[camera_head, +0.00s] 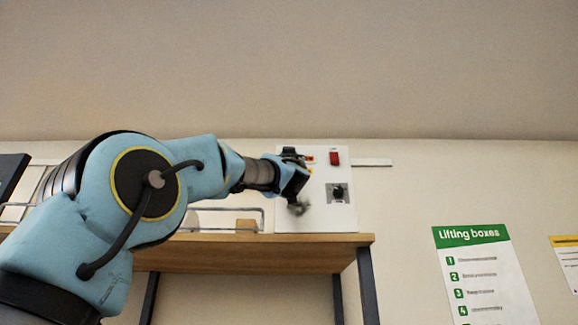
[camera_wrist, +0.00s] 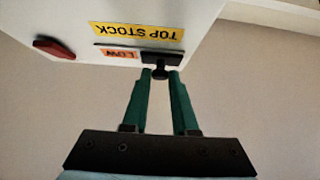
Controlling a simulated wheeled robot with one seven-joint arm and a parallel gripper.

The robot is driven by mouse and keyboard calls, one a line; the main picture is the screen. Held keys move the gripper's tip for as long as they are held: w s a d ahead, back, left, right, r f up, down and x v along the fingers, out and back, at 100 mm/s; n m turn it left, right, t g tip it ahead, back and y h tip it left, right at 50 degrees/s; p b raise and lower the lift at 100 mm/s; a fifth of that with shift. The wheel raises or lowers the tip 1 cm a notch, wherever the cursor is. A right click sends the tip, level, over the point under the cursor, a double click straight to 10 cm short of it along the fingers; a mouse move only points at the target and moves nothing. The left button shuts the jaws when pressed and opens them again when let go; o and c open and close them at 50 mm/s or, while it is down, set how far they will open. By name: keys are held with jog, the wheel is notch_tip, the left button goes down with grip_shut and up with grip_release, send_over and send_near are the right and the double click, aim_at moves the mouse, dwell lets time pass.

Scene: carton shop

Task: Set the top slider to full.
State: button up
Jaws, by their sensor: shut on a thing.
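The white control panel (camera_head: 316,216) stands on the wooden shelf, with my gripper at its upper left part. In the wrist view the panel (camera_wrist: 90,18) appears upside down, with a yellow "TOP STOCK" label (camera_wrist: 138,31) and an orange "LOW" label (camera_wrist: 119,54). My gripper (camera_wrist: 160,74) is shut on this knob, one green fingertip on each side. In the head view my gripper (camera_head: 298,190) hides the slider.
A red switch (camera_head: 335,158) and a dark rotary knob (camera_head: 337,192) are on the panel's right side. The wooden shelf (camera_head: 250,255) runs below the panel. A "Lifting boxes" poster (camera_head: 485,270) hangs on the wall at right.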

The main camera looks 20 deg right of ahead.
grip_shut()
jog(key=shift+a, duration=0.1)
dwell(0.8)
